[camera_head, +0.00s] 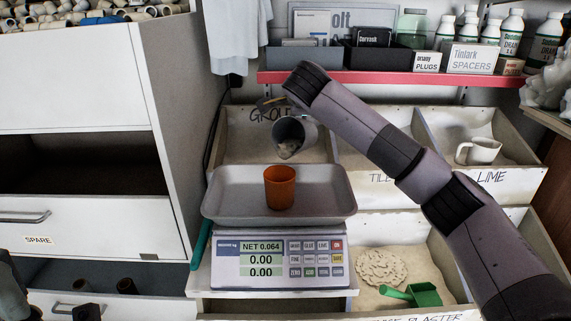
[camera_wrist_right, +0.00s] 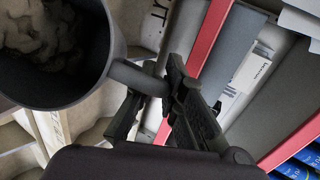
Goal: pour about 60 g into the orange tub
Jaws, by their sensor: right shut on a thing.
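The orange tub (camera_head: 280,188) stands upright on the scale's metal tray (camera_head: 330,203). The scale (camera_head: 280,262) reads NET 0.064. My right gripper (camera_wrist_right: 152,95) is shut on the handle of a grey mug (camera_head: 300,126). The mug is tilted above and slightly behind the tub, its mouth facing down toward the front. Greyish-white powder lies inside it near the lip; the mug and powder also show in the wrist view (camera_wrist_right: 118,60). No falling stream is visible. Dark parts of my left arm show at the lower left edge; its fingertips are not clear.
Bins of powder labelled GROUT (camera_head: 235,150) and LIME (camera_head: 510,155) stand behind the scale. A white mug (camera_head: 478,151) sits in the lime bin. A green scoop (camera_head: 415,294) lies in the front bin. A red-edged shelf (camera_head: 400,77) with boxes and bottles is above.

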